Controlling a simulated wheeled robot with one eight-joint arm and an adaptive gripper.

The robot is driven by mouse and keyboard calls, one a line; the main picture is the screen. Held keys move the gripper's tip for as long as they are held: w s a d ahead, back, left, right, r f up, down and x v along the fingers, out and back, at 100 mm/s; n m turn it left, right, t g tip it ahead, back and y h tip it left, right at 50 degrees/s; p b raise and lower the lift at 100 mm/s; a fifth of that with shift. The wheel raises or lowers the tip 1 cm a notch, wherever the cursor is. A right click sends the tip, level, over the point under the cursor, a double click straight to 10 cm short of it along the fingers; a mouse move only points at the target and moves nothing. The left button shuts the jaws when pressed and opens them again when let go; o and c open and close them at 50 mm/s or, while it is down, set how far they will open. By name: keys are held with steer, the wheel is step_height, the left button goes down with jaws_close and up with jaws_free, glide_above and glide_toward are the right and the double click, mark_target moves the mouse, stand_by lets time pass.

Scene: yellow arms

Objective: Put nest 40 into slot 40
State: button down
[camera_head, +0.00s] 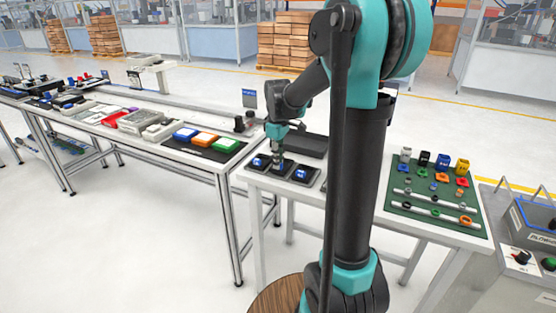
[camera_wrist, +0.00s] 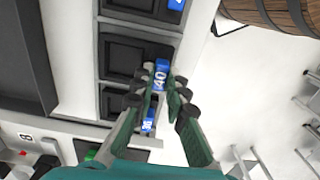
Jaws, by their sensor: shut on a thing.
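My gripper (camera_wrist: 165,88) is shut on a blue piece marked 40, nest 40 (camera_wrist: 161,73), which shows between the fingertips in the wrist view. The piece lies at the right edge of the middle black tray (camera_wrist: 108,52). I cannot tell whether it rests in the tray or is just above it. In the head view my gripper (camera_head: 277,158) points down over the row of black trays on the white table. Its fingers hide part of the middle tray. No separate label for slot 40 can be made out.
Neighbouring black trays with blue labels stand close on both sides, such as the left one (camera_head: 258,162) and right one (camera_head: 303,175). A dark box (camera_head: 305,145) stands behind. A green board (camera_head: 435,222) with small parts lies to the right, beyond my arm.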

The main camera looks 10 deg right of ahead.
steer(key=shift+f, duration=0.45)
stand_by(0.5)
steer(key=c, duration=1.5)
jaws_free()
steer(key=shift+o, duration=0.2)
step_height(320, 180, up, 12)
